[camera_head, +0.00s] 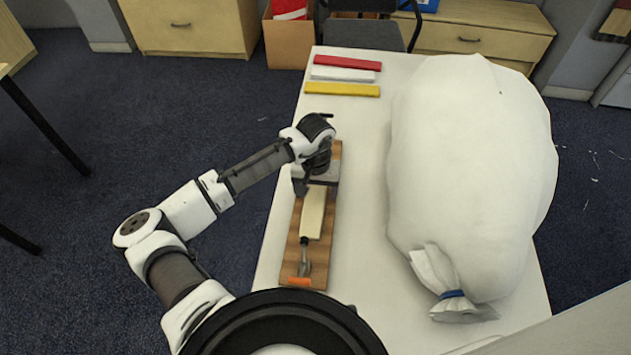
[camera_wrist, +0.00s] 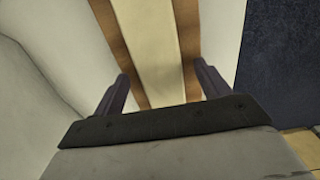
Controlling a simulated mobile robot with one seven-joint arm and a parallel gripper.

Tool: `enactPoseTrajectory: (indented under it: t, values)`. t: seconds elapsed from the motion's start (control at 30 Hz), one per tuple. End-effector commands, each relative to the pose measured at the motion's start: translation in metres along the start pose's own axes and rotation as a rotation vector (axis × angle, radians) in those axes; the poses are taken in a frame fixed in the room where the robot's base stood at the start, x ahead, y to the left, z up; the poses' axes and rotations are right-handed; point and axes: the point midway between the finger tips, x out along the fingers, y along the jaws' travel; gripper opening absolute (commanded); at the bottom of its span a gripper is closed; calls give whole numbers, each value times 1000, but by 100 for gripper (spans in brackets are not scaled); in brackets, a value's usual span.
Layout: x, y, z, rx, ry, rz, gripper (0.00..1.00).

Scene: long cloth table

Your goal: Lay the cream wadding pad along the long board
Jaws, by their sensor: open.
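The long wooden board (camera_head: 318,265) lies lengthwise on the table, left of the big sack. The cream wadding pad (camera_head: 313,214) appears as a pale strip along the board's middle. In the wrist view the cream pad (camera_wrist: 150,40) runs between brown margins of the board (camera_wrist: 186,28). My gripper (camera_head: 303,185) is over the board at the pad's far end, which it partly hides. In the wrist view my gripper (camera_wrist: 161,72) is open, its fingers apart on either side of the pad. I cannot tell whether they touch anything.
A metal fitting (camera_head: 304,260) and an orange piece (camera_head: 299,281) are at the board's near end. A large white sack (camera_head: 470,160) fills the table's right side. Red (camera_head: 347,62), white (camera_head: 343,74) and yellow (camera_head: 342,89) bars lie at the far end. The white table (camera_head: 365,240) is clear between board and sack.

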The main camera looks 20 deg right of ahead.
Motion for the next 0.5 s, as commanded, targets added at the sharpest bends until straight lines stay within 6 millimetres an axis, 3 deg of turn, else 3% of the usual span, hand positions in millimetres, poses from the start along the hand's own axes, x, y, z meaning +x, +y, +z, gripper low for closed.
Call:
enactPoseTrajectory:
  t: [0.17, 0.5]
  values:
    - [-22, 0, 0, 1, 3, 1, 75]
    - [-99, 0, 0, 2, 3, 0, 75]
